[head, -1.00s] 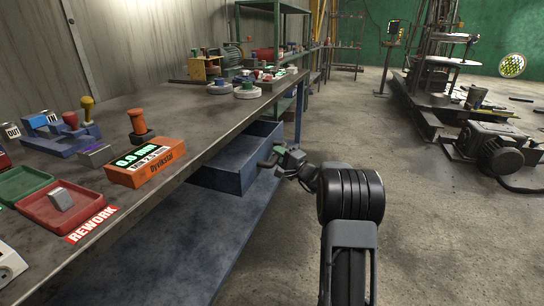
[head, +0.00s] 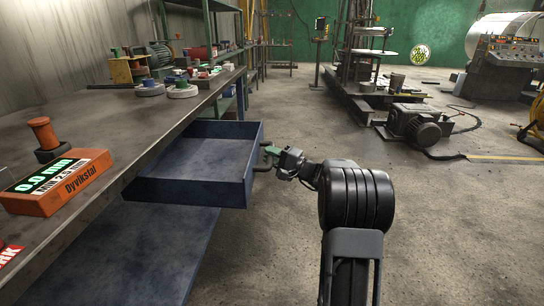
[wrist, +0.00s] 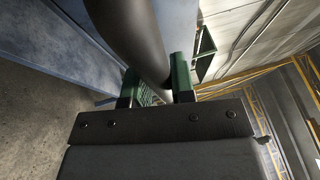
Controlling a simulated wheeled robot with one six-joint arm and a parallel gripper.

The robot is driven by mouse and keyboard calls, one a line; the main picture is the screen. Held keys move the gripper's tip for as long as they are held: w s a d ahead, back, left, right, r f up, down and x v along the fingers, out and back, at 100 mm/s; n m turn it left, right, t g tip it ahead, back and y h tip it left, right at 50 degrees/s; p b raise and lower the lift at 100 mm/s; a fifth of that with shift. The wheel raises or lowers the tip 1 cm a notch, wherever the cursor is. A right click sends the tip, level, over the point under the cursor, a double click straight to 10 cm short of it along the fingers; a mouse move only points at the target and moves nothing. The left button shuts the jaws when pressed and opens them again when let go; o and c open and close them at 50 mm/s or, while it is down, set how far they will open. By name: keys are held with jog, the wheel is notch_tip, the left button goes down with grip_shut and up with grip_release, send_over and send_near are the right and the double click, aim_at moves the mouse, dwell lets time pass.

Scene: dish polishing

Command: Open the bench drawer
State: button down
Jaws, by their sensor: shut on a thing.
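The blue bench drawer (head: 190,172) stands pulled out from under the bench top, and its empty inside shows in the head view. Its dark bar handle (head: 262,168) is on the front face, at the right. My gripper (head: 270,152) is at this handle, with its green fingers shut on it. In the wrist view the handle (wrist: 125,35) runs as a thick dark tube between the two green fingers of my gripper (wrist: 158,88). The drawer front (wrist: 70,45) shows behind it as a blue-grey surface.
The bench top (head: 120,115) carries an orange gauge box (head: 58,182), an orange-brown stamp (head: 44,135) and several parts farther back. A blue lower shelf (head: 150,250) lies under the drawer. The concrete floor to the right is clear nearby; a motor (head: 415,125) lies farther off.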

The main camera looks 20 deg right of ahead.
jog(key=shift+s+a+f, duration=0.1)
jog(key=shift+f, duration=0.05)
jog(key=c, duration=1.3)
grip_release()
jog(key=o, duration=0.3)
jog(key=shift+o, duration=0.2)
jog(key=p+v, duration=0.3)
jog(key=v, duration=1)
jog(key=shift+s+d, duration=0.3)
